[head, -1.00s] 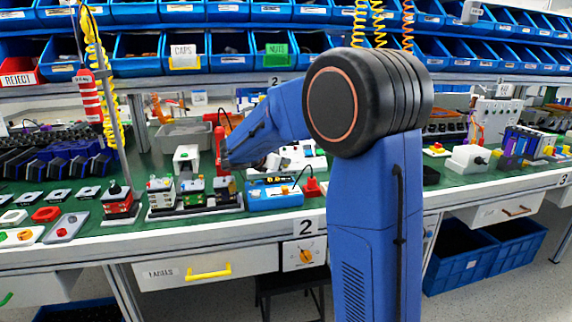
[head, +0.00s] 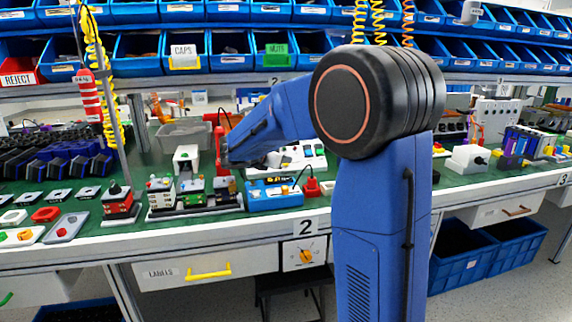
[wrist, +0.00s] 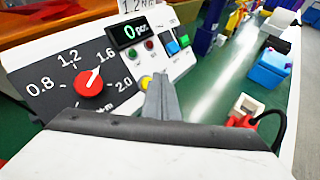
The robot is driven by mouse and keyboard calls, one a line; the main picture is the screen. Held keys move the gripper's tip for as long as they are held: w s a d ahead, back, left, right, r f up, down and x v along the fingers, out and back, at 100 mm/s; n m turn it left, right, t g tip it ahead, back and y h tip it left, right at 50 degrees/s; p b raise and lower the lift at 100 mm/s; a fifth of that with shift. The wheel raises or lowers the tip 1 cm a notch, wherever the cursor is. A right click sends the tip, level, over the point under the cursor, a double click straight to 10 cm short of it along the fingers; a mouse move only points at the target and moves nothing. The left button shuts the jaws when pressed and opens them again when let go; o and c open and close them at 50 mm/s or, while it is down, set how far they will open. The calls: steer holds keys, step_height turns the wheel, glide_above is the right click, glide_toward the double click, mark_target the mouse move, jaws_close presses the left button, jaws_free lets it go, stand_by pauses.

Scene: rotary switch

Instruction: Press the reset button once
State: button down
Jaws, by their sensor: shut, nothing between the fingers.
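A white panel box fills the upper left of the wrist view. It has a red rotary knob (wrist: 89,83) on a dark scale marked 0.8 to 2.0, pointing near 1.6. A dark display (wrist: 133,32) reads 0 with small lettering. Around it are a green button (wrist: 134,54), a red button (wrist: 150,46), a blue button (wrist: 172,47), another green button (wrist: 184,40) and a yellow button (wrist: 147,82). I cannot read which is labelled reset. My gripper (wrist: 160,80) is shut and empty, its tips beside the yellow button, partly covering the panel's lower edge. Contact cannot be told.
A red plug with a black cable (wrist: 240,121) lies right of my gripper. A blue box (wrist: 272,70) stands further right. In the head view, small fixtures (head: 190,190) and a blue power unit (head: 274,194) stand along the bench front. Blue bins (head: 138,52) hang above.

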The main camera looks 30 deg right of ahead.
steer(key=s+r, duration=0.1)
steer(key=s+a+r, duration=0.1)
steer(key=s+r, duration=0.1)
steer(key=shift+s+r, duration=0.2)
steer(key=shift+r, duration=0.05)
stand_by(0.5)
stand_by(0.7)
